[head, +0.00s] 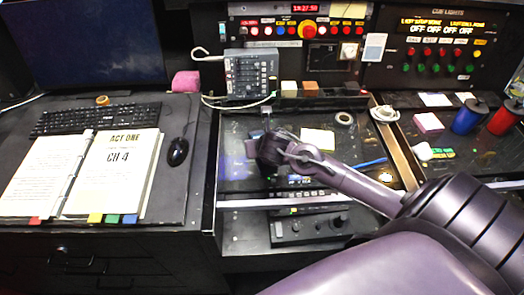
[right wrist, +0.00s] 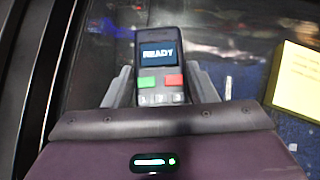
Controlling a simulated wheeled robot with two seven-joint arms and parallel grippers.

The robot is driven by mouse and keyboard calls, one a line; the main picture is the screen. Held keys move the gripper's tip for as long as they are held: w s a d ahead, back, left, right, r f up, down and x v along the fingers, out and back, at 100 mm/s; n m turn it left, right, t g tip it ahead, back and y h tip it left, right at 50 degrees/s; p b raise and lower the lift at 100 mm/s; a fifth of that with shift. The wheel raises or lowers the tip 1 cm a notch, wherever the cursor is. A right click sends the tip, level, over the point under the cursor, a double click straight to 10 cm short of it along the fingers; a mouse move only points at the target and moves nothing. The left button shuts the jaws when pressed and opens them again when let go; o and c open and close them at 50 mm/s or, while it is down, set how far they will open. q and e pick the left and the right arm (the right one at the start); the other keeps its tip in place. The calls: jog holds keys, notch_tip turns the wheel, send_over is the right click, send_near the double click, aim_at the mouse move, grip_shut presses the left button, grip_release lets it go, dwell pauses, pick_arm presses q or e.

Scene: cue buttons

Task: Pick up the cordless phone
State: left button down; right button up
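The cordless phone (right wrist: 160,58) shows in the right wrist view. It is dark, with a lit screen reading READY, a green and a red button, and grey keys below. My right gripper (right wrist: 160,68) has one finger on each side of the phone, very close to its sides. I cannot tell whether both fingers touch it. The phone's lower end is hidden behind the gripper body. In the head view my right gripper (head: 268,150) is over the glass-topped desk section, and I cannot make out the phone there. My left gripper is not in view.
A yellow sticky note (right wrist: 298,80) lies right of the gripper. An audio mixer (head: 250,76) stands behind. A tape roll (head: 343,118) and blue pen (head: 370,163) lie to the right. An open binder (head: 85,175), keyboard (head: 95,118) and mouse (head: 177,151) occupy the left desk.

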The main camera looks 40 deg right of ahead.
jog(key=c, duration=0.6)
jog(key=shift+r, duration=0.15)
jog(key=shift+c, duration=0.2)
